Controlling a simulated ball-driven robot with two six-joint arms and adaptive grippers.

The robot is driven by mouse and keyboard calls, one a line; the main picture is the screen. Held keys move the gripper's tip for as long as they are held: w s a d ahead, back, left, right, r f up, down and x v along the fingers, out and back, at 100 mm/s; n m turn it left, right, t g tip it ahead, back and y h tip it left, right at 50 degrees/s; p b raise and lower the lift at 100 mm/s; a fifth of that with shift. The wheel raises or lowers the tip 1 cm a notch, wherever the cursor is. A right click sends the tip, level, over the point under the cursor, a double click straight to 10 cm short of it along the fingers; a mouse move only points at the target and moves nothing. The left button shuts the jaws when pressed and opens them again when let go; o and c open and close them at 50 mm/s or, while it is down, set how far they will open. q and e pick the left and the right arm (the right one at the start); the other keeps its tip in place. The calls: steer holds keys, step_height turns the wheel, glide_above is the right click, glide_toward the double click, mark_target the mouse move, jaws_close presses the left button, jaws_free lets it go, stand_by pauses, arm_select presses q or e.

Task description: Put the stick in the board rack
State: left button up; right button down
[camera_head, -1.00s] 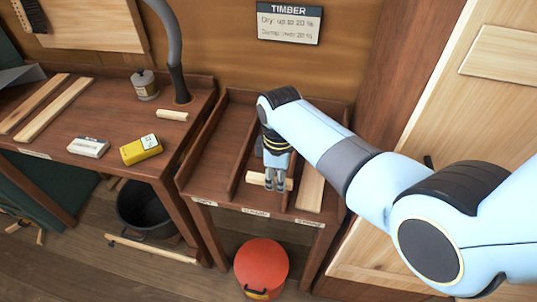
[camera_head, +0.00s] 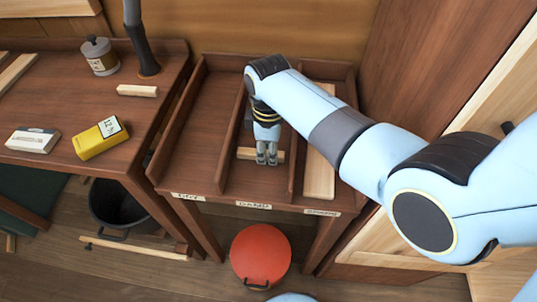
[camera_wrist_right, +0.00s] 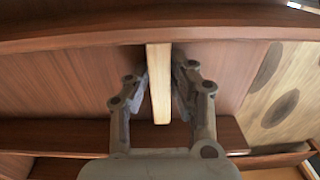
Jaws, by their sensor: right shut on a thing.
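The board rack (camera_head: 183,155) is a dark brown tray with dividers forming three labelled compartments. My right gripper (camera_head: 267,161) points down into the middle compartment and is shut on a short pale stick (camera_head: 246,153), which lies crosswise in the head view. I cannot tell whether the stick touches the compartment floor. In the right wrist view the stick (camera_wrist_right: 159,85) stands between the two fingers (camera_wrist_right: 160,88). A long pale board (camera_head: 319,172) lies in the right compartment. The left compartment looks empty. My left gripper is not in view.
The bench (camera_head: 150,125) at left carries another short pale piece (camera_head: 137,90), a yellow meter (camera_head: 100,138), a white box (camera_head: 33,140) and a jar (camera_head: 99,56). A red bin (camera_head: 261,255) and a black bucket (camera_head: 118,205) stand below.

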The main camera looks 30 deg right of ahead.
steer(key=shift+r, duration=0.15)
steer(key=shift+s, duration=0.1)
steer(key=c, duration=1.6)
jaws_free()
steer(key=shift+f, duration=0.2)
steer(key=o, duration=0.4)
steer(key=shift+o, duration=0.2)
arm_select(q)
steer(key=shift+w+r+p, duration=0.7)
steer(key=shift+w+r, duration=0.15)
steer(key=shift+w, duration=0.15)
arm_select(e)
step_height(320, 180, up, 12)
steer(key=shift+r, duration=0.2)
steer(key=shift+f, duration=0.1)
